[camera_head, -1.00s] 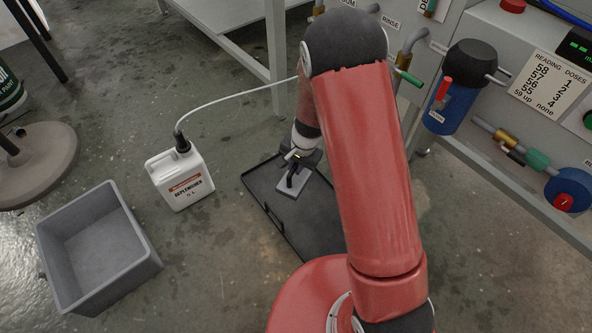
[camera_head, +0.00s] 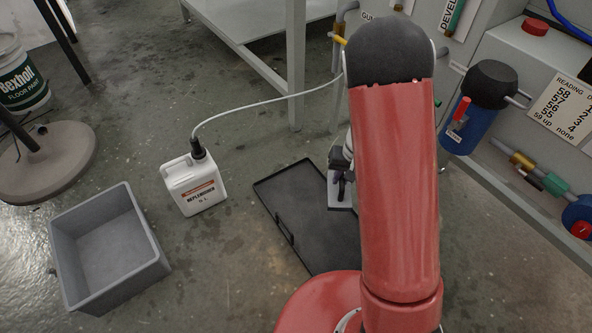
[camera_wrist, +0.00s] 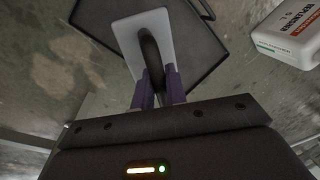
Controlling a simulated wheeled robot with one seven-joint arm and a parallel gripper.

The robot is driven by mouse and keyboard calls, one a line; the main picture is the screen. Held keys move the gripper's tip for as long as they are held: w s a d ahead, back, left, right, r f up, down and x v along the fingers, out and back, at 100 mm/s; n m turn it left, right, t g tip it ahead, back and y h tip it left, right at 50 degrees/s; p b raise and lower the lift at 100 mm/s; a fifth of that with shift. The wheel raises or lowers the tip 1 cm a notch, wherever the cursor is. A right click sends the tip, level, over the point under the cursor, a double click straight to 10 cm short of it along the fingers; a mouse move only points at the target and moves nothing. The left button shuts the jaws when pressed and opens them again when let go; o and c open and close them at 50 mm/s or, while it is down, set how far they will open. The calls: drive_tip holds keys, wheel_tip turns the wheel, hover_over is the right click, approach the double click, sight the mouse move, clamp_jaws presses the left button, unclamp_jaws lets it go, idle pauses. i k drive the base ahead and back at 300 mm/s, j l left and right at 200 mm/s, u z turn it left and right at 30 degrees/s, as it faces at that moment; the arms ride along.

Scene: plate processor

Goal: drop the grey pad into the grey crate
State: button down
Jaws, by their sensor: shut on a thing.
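The grey pad (camera_head: 342,200), a light flat plate with a dark handle, is in my gripper (camera_head: 341,172) right of centre in the head view. In the wrist view my gripper (camera_wrist: 158,78) has its purple fingers shut on the handle, and the grey pad (camera_wrist: 126,35) spreads out beyond them. The pad overlaps the right side of the black tray and seems to be held above it. My red arm hides part of this area. The grey crate (camera_head: 158,262) stands open and empty on the floor at lower left.
The black tray (camera_head: 290,205) lies on the floor; it also shows in the wrist view (camera_wrist: 205,50). A white replenisher jug (camera_head: 196,186) with a hose stands between tray and crate. A round stand base (camera_head: 45,165) is behind the crate. Bench and machine legs flank the right.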

sight(127, 247)
drive_tip(key=u, duration=1.3)
drive_tip(key=k+l+u, duration=0.1)
drive_tip(key=u, duration=0.3)
drive_tip(key=k+u, duration=0.45)
drive_tip(key=i+j+z, duration=0.1)
drive_tip(key=i+j, duration=0.15)
drive_tip(key=j, duration=0.15)
drive_tip(key=i+j+z, duration=0.1)
drive_tip(key=i, duration=0.35)
drive_tip(key=i+j+z, duration=0.1)
drive_tip(key=i+j, duration=0.15)
drive_tip(key=i, duration=0.2)
drive_tip(key=i+z, duration=0.1)
drive_tip(key=i, duration=0.55)
